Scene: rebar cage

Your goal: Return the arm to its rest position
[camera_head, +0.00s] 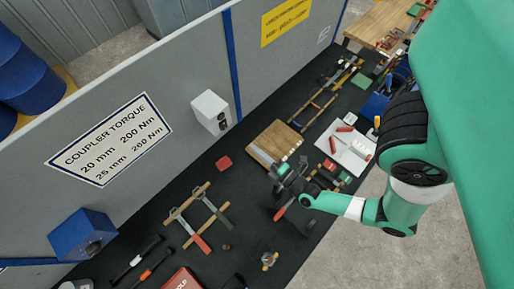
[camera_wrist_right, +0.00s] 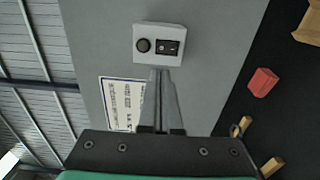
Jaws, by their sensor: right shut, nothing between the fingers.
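My right arm comes in from the right in the head view, with a green and white forearm. Its dark right gripper (camera_head: 282,171) is over the black bench top, in front of the wooden board's near corner. In the right wrist view the two grey fingers of the right gripper (camera_wrist_right: 159,74) are together, with nothing between them. They point toward a white box (camera_wrist_right: 160,45) with a round black button and a black switch on the grey panel; whether they touch it cannot be told from that view alone. In the head view the box is clear of the gripper. My left gripper is not in view.
The grey panel (camera_head: 165,70) stands along the bench's back edge. A wooden board (camera_head: 273,141), a red block (camera_head: 224,163), hammers (camera_head: 188,212), a white tray (camera_head: 345,151) and a blue box (camera_head: 82,234) are around the gripper. Concrete floor (camera_head: 365,255) is free at lower right.

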